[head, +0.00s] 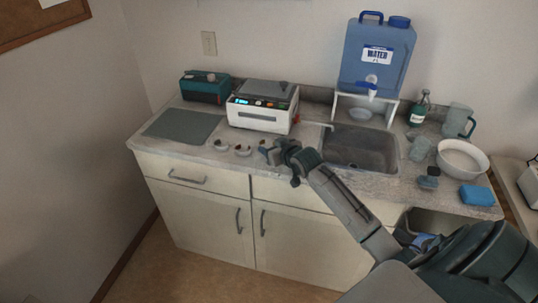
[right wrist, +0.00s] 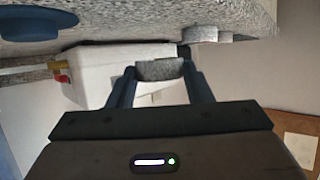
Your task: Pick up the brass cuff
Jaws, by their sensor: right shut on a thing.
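My right gripper (head: 268,150) is over the front edge of the counter, left of the sink. In the right wrist view its two fingers (right wrist: 160,85) are shut on a small, grey-looking curved cuff (right wrist: 160,70). Its brass colour does not show clearly, and I cannot tell whether it touches the counter. Two similar small pieces, a left one (head: 219,145) and a right one (head: 242,150), sit on the counter to the left of the gripper. They also show in the wrist view, the nearer one at the counter edge (right wrist: 200,33). My left gripper is not in view.
A white device (head: 258,116) stands behind the gripper, with a green box (head: 204,87) and a dark mat (head: 183,125) to the left. The sink (head: 360,148) and blue water container (head: 376,55) are right. A white bowl (head: 462,160) and blue sponge (head: 477,196) lie farther right.

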